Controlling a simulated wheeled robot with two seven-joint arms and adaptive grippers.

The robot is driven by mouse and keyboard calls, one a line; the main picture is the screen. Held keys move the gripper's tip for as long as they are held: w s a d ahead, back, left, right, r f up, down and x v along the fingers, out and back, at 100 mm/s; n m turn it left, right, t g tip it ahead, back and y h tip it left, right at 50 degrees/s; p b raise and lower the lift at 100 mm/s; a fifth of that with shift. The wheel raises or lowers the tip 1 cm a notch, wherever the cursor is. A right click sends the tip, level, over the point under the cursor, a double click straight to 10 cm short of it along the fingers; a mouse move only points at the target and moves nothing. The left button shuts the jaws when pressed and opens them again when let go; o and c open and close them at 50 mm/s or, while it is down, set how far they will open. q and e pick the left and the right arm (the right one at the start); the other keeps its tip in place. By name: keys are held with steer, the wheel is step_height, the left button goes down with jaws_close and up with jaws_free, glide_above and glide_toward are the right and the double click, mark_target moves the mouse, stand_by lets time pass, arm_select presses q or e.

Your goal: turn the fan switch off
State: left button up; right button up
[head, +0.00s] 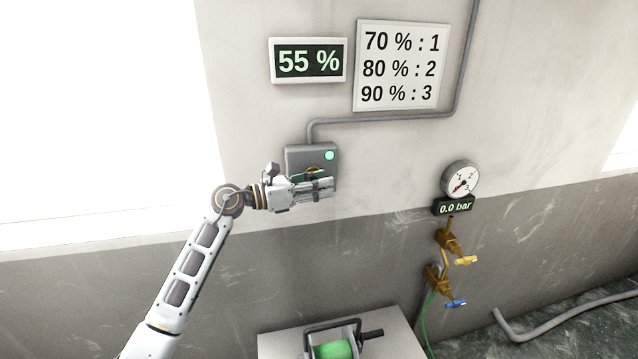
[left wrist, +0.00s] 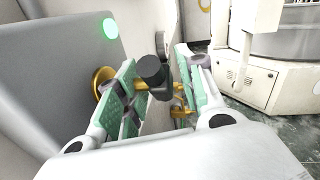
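The fan switch is a grey box (head: 297,158) on the wall with a lit green lamp (head: 329,155). In the left wrist view the box (left wrist: 50,75) fills the left side, with its lamp (left wrist: 110,28) lit. A brass-coloured collar (left wrist: 102,78) and a lever with a black knob (left wrist: 152,70) show there. My left gripper (head: 325,188) is in front of the box's lower part. Its two green-padded fingers (left wrist: 155,95) stand apart on either side of the knob, with a gap visible at the right finger. The collar is partly hidden behind the left finger. My right gripper is not in view.
A display reading 55 % (head: 309,61) and a sign with percentages (head: 401,66) hang above. A gauge (head: 460,181) reading 0.0 bar and brass valves (head: 447,242) are to the right. A stand (head: 285,345) with a green drum is below. A conduit (head: 390,117) runs above the box.

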arm_select(q)
jaws_close()
stand_by(0.3)
